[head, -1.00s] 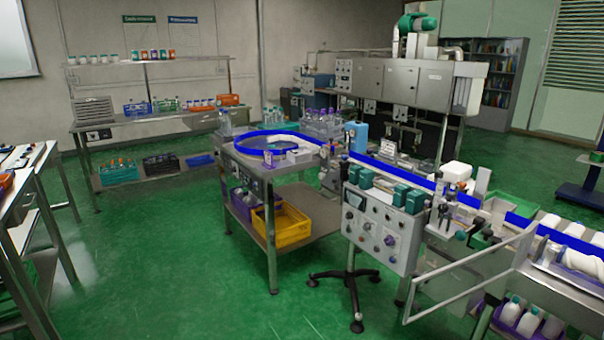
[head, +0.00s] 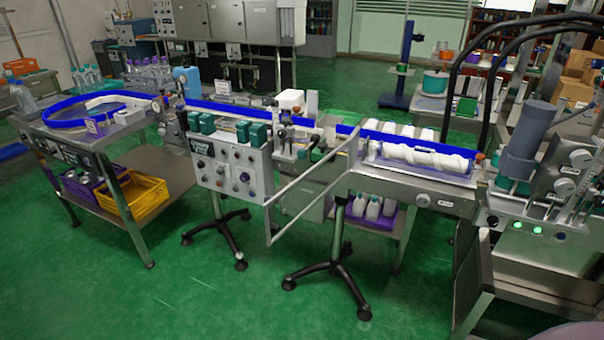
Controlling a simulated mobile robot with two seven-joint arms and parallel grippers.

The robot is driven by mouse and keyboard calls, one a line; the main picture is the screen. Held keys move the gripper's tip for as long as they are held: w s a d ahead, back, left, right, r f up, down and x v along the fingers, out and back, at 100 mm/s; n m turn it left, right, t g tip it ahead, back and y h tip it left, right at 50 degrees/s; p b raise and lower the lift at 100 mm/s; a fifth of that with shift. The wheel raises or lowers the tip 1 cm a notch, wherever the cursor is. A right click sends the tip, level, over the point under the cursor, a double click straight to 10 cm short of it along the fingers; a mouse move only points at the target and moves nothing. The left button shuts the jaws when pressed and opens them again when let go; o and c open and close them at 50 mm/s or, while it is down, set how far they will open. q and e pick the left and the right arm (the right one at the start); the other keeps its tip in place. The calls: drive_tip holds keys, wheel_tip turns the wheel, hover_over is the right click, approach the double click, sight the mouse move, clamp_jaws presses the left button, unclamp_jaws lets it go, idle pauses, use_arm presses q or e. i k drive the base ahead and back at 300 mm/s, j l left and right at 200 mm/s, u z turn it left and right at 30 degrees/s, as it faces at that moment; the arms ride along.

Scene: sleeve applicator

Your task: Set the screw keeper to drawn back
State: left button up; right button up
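A white spiral screw (head: 430,157) lies along the conveyor (head: 410,182) at the right of the middle in the head view. White pieces stand in a row behind it. I cannot make out which small part is the screw keeper, or how it is set. Neither of my grippers is in view.
A control panel (head: 232,165) with knobs stands left of the screw, with a metal guard frame (head: 300,196) sticking out in front. A grey machine (head: 525,140) with green lights is at the right. A yellow crate (head: 138,197) sits under the left table. Green floor (head: 200,295) is free in front.

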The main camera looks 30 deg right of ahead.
sight(481, 157)
drive_tip(key=z, duration=1.15)
drive_tip(key=i+j+z, duration=0.15)
drive_tip(key=z, duration=0.2)
drive_tip(key=i+j+z, duration=0.15)
drive_tip(key=z, duration=0.2)
drive_tip(key=j+z, duration=0.3)
drive_tip(key=i+j+z, duration=0.25)
drive_tip(key=j, duration=0.15)
drive_tip(key=j+z, duration=0.25)
drive_tip(key=j, duration=0.15)
drive_tip(key=i+j+z, duration=0.1)
drive_tip(key=j, duration=0.75)
drive_tip(key=j+z, duration=0.1)
drive_tip(key=j, duration=0.75)
drive_tip(key=i, duration=0.05)
